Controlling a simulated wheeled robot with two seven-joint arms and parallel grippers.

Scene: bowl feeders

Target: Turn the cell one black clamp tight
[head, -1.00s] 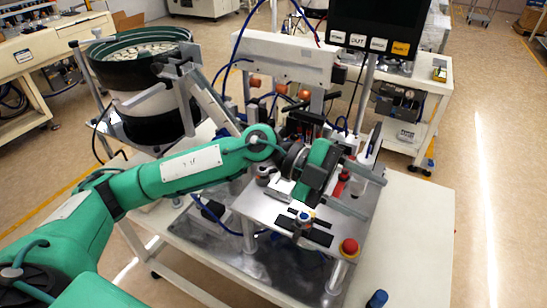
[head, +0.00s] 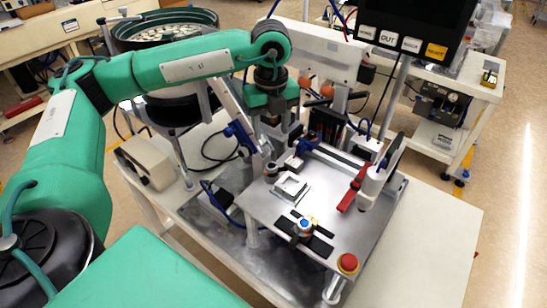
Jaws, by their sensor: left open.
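A black, cross-shaped fixture (head: 318,244) with a round blue-topped knob (head: 305,226) sits near the front of the metal plate (head: 270,212). It is the clearest black clamp-like part, but I cannot tell for sure that it is the cell one clamp, nor how tight it is. My left gripper (head: 274,138) points down over the back left of the plate, behind and above the fixture and apart from it. It is open, with nothing seen between its fingers. My right gripper is not in view.
A red-handled clamp (head: 352,190) stands at the plate's right side. A small silver block (head: 291,187) lies mid-plate. A red button (head: 348,262) is at the front right corner. A bowl feeder (head: 150,44) stands behind my arm. The white table (head: 425,240) is clear at right.

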